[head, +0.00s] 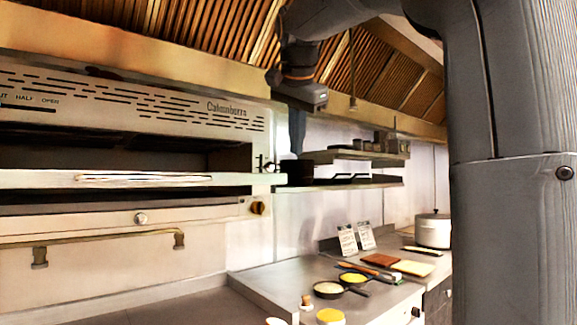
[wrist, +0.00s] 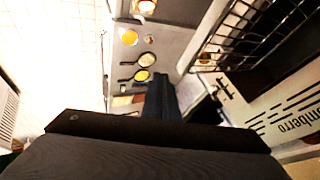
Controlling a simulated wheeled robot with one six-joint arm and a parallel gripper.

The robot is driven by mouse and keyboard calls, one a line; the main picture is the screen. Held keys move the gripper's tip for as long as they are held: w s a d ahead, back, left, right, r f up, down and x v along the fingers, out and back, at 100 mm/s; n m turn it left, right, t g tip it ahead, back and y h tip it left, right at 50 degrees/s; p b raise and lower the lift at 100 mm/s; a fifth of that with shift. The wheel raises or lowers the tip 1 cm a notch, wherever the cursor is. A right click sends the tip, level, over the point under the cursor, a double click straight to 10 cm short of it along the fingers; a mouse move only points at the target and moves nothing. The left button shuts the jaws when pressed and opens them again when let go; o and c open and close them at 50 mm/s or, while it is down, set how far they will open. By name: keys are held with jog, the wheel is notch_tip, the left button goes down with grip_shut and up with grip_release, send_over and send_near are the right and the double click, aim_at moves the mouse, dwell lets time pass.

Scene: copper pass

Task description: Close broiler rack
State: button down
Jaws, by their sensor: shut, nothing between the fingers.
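The broiler (head: 130,105) is a steel unit with a slotted front panel, at the left in the head view. Its rack (head: 150,181) shows there as a long pale front bar across the dark opening. In the wrist view the rack (wrist: 262,40) is a wire grid at the upper right, standing out from the broiler's lettered front (wrist: 285,112). My gripper (head: 297,150) points down to the right of the broiler in the head view. In the wrist view my gripper (wrist: 163,82) is shut and empty, left of the rack and apart from it in the picture.
A steel counter (head: 285,278) below holds small pans (head: 328,289), boards (head: 380,260) and a pot (head: 433,231). Wall shelves (head: 360,154) with dark items are close behind my gripper. A slatted hood (head: 215,35) is overhead.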

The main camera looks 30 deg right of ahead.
aim_at(285, 175)
jog(key=shift+w+d+f+p, duration=0.3)
jog(key=shift+w+f+p, duration=0.25)
jog(key=shift+w+f, duration=0.9)
jog(key=shift+w+d+f+p, duration=0.35)
jog(key=shift+w+f+p, duration=0.2)
jog(key=shift+w+f, duration=0.85)
jog(key=shift+w+d+f+p, duration=0.3)
jog(key=shift+w+f+p, duration=0.25)
jog(key=shift+w+f, duration=0.9)
jog(key=shift+w+r, duration=0.3)
jog(key=shift+r, duration=0.05)
jog(key=shift+w, duration=0.1)
